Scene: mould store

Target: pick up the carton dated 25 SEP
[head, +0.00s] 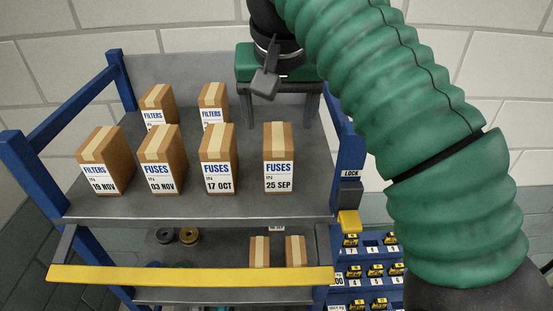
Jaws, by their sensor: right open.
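The carton dated 25 SEP (278,159) is a brown box with pale tape on top and a white FUSES label. It stands upright at the right end of the front row on the grey upper shelf (240,207). My right gripper (282,122) has a green body and two grey fingers pointing down, spread apart with nothing between them. In the picture it lies just above and behind this carton; I cannot tell the exact height gap. My left gripper is not in view.
Left of it stand FUSES cartons 17 OCT (218,160) and 03 NOV (162,160), and a FILTERS carton 19 NOV (106,162). Two FILTERS cartons (158,107) (213,106) stand behind. Blue posts (348,150) and a yellow bar (190,275) frame the rack. Small cartons (295,251) sit below.

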